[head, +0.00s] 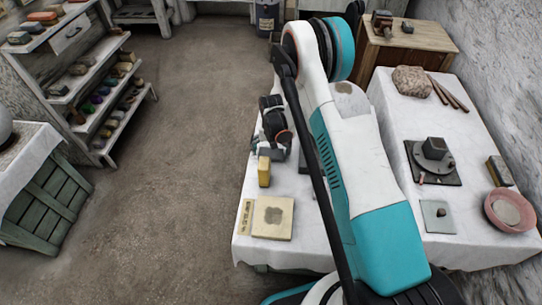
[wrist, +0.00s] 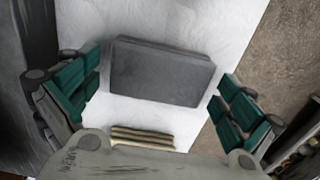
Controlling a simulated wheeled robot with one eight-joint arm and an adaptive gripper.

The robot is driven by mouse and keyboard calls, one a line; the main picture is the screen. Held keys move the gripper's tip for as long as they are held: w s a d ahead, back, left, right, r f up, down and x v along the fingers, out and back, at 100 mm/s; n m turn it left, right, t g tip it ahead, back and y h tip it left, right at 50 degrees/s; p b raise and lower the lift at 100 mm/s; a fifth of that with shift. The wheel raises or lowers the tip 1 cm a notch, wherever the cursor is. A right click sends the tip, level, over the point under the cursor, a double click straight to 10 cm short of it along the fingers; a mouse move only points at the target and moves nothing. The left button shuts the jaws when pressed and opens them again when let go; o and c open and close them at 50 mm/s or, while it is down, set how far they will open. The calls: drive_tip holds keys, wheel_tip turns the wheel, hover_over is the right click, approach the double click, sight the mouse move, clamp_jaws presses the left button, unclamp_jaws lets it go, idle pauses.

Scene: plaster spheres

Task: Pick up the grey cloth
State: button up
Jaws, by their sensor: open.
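The grey cloth (wrist: 160,72) looks like a flat, thick grey rectangle on the white table covering in the wrist view. My gripper (wrist: 160,98) is open, with one green-padded finger on either side of the cloth and white covering showing between. Whether the fingertips are down at the cloth's height I cannot tell. In the head view my gripper (head: 274,132) is over the left part of the covered table. My arm and gripper hide much of that area there, and I cannot make out the cloth for sure.
A striped tan thing (wrist: 143,136) lies close to the cloth. On the covered table (head: 385,92) stand a yellow block (head: 264,171), a pale square slab (head: 272,217), a pink bowl (head: 510,211) and a dark plate with a block (head: 433,162). Open floor (head: 175,150) lies to the left.

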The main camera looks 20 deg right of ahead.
sight(271, 152)
drive_tip(key=c, duration=1)
drive_tip(key=shift+r, duration=0.2)
wheel_tip(271, 152, up, 20)
drive_tip(key=p, duration=0.7)
drive_tip(key=shift+f, duration=0.15)
drive_tip(key=o, duration=0.4)
drive_tip(key=shift+c, duration=1.3)
